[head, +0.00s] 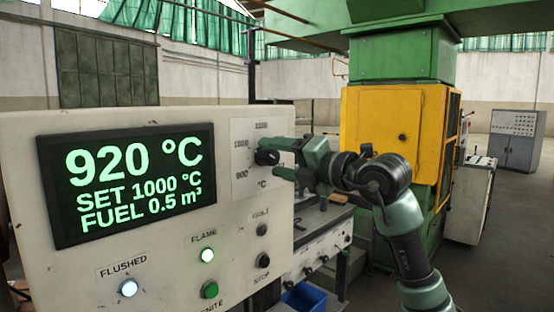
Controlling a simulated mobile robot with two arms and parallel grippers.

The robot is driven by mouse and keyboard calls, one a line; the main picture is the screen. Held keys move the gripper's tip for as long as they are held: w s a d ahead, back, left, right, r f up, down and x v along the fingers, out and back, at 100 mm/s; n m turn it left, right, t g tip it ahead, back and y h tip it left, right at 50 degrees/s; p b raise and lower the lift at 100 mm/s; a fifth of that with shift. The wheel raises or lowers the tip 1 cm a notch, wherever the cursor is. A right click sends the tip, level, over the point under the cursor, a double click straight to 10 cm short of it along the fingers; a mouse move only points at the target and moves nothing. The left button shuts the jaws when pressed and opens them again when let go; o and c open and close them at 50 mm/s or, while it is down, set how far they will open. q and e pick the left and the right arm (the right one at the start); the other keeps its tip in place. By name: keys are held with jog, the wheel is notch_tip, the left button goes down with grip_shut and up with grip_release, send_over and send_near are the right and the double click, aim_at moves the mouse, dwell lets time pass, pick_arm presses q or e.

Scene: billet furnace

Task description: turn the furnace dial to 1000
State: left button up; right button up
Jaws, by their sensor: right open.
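The black furnace dial (265,157) is on a pale scale plate at the right side of the control panel (60,285). Small temperature marks surround it; its pointer is too small to read surely. The display (125,180) reads 920 °C, SET 1000 °C and FUEL 0.5 m³. My right gripper (277,160) is open at the dial, with one finger above and one below its right side. I cannot tell whether the fingers touch the dial. My left gripper is not in view.
Below the dial, the flame lamp (207,255) and flushed lamp (129,288) are lit. A green button (209,290) and a black stop button (262,260) are close by. A yellow and green furnace (385,120) stands behind my right arm. Open floor lies at right.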

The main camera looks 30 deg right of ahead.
jog(key=b+v, duration=0.3)
jog(key=v, duration=0.4)
jog(key=shift+s+d, duration=0.15)
jog(key=shift+s, duration=0.2)
